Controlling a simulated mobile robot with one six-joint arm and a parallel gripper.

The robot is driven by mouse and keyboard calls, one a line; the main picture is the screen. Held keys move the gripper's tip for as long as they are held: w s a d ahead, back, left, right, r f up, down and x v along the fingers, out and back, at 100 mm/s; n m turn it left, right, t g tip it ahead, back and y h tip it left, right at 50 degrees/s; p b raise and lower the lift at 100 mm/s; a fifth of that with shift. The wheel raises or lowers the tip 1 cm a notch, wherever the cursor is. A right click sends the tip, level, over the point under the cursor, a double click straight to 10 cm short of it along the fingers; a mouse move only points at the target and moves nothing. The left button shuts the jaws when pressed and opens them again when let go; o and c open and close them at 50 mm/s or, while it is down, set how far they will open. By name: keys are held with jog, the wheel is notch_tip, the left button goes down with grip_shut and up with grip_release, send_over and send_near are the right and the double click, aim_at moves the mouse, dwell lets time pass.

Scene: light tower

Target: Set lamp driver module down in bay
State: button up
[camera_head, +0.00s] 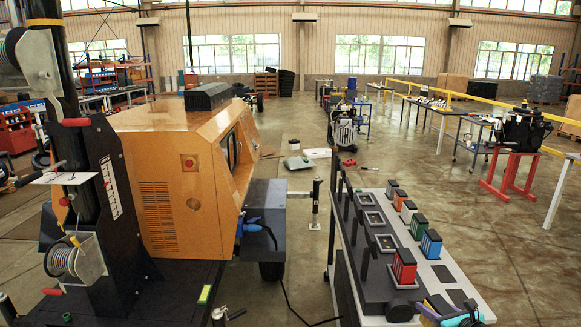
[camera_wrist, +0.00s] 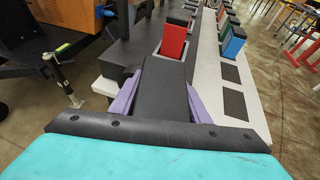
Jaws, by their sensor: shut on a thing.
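My gripper (camera_wrist: 162,97) is at the near end of the bench, its purple fingers shut on a dark grey block, which I take as the lamp driver module (camera_wrist: 165,80). In the head view my gripper (camera_head: 447,310) is at the bottom edge, and the module is hard to make out there. Just beyond it, a red module (camera_head: 404,264) stands in a pale-framed bay on the dark rack; it also shows in the wrist view (camera_wrist: 173,43). Farther framed bays (camera_head: 383,243) look empty of modules. What lies directly under the held module is hidden.
A row of coloured modules, the nearest blue (camera_head: 431,244), stands on the pale strip right of the rack. Two bare dark pads (camera_head: 441,273) lie nearer on that strip. Upright black posts (camera_head: 365,262) line the rack's left. The orange light tower unit (camera_head: 180,180) stands left.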

jog(key=a+r+n+g+y+b, duration=0.1)
jog(key=a+r+n+y, duration=0.1)
jog(key=a, duration=0.8)
jog(key=w+a+r+n+g+y+b, duration=0.1)
jog(key=a+n+y, duration=0.3)
jog(key=a, duration=0.7)
jog(key=w+a+r+n+g+y, duration=0.1)
jog(key=a+r+n+g+y, duration=0.1)
jog(key=a, duration=0.8)
jog(key=shift+w+a+r+n+g+y+b, duration=0.2)
jog(key=shift+a+r+n+g+y+b, duration=0.15)
jog(key=shift+n+g+y, duration=0.35)
